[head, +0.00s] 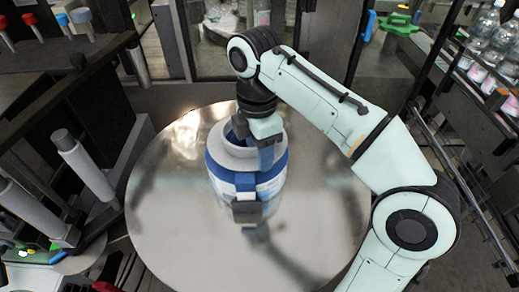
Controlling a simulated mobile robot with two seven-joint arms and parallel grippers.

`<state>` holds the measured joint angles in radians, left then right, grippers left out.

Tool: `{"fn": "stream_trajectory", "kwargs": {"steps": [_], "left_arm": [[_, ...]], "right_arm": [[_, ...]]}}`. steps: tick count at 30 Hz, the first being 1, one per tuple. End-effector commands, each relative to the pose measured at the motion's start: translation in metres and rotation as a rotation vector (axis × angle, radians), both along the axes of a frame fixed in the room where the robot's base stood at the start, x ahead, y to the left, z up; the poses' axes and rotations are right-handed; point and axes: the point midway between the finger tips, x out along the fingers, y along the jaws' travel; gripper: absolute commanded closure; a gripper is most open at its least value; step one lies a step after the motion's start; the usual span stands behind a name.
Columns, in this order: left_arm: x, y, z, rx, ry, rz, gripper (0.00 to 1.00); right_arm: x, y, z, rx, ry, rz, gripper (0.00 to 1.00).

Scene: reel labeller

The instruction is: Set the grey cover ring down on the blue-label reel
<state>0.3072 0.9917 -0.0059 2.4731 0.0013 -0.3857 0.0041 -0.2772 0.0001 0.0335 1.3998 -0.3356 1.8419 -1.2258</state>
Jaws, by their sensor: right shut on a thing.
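The grey cover ring (225,155) is a pale grey collar with an open middle, directly over the blue-label reel. The reel (216,178) stands upright on the round metal table, with blue bands and a white label. My right gripper (254,138) comes down from above and is shut on the ring's far right side. The ring hides the reel's top, and I cannot tell whether the two touch. My left gripper is not in view.
The round metal table (165,210) is bare around the reel. A dark block (246,212) sits at the reel's near side. White rollers (85,165) stand at the left. A rack of bottles (485,45) stands at the right.

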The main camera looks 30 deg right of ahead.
Motion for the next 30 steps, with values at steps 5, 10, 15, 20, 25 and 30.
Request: {"fn": "stream_trajectory", "kwargs": {"steps": [5, 10, 15, 20, 25, 30], "left_arm": [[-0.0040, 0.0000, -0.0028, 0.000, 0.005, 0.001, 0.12], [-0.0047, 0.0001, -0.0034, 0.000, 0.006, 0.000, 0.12], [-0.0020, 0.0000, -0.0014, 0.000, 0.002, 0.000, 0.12], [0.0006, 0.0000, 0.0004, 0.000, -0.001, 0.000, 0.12], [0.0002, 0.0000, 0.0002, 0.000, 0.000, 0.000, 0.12], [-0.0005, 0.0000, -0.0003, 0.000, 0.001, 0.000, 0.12]], "right_arm": [[-0.0004, -0.0001, -0.0045, 0.000, 0.001, 0.000, 0.93], [-0.0001, 0.0002, -0.0058, 0.000, 0.000, 0.000, 0.93], [0.0011, 0.0017, -0.0027, 0.000, 0.000, 0.000, 0.93], [0.0022, 0.0034, 0.0008, 0.001, -0.002, 0.000, 0.93], [0.0021, 0.0036, 0.0007, 0.001, -0.001, 0.000, 0.93], [0.0020, 0.0036, -0.0001, 0.000, -0.001, 0.000, 0.93]]}}
